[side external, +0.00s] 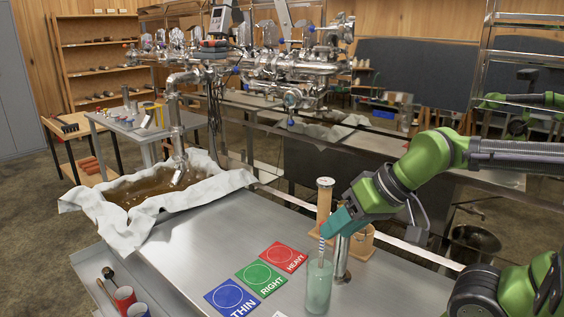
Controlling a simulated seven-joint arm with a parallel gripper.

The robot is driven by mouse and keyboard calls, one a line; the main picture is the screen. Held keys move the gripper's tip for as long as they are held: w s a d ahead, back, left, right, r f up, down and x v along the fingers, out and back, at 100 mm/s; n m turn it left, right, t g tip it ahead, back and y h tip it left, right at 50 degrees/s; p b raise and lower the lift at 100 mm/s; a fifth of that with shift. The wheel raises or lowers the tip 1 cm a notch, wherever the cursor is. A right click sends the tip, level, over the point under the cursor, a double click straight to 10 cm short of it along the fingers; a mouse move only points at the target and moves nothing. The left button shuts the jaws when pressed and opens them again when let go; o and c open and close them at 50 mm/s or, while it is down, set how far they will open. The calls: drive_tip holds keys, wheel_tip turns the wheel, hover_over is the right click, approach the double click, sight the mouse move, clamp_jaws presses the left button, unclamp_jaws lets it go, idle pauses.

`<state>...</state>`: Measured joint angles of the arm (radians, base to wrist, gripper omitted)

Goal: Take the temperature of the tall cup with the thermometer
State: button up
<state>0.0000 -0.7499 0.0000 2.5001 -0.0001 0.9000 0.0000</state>
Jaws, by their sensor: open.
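A tall, translucent greenish cup (318,290) stands on the steel table near its front edge. A thin striped stick (322,250), which looks like the thermometer, stands in it and sticks up above its rim, leaning slightly. My gripper (328,232), with teal fingers, is at the stick's upper end, above the cup. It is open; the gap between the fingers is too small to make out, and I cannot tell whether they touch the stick. A shiny metal cylinder (342,262) stands just behind and right of the cup, below my gripper.
Blue THIN (231,299), green RIGHT (262,278) and red HEAVY (286,256) cards lie left of the cup. A tall amber cylinder (324,203) and a wooden holder (360,243) stand behind. A cloth-edged syrup basin (150,187) is far left. The table's left middle is clear.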

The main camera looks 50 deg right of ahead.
drive_tip(key=o, duration=0.9)
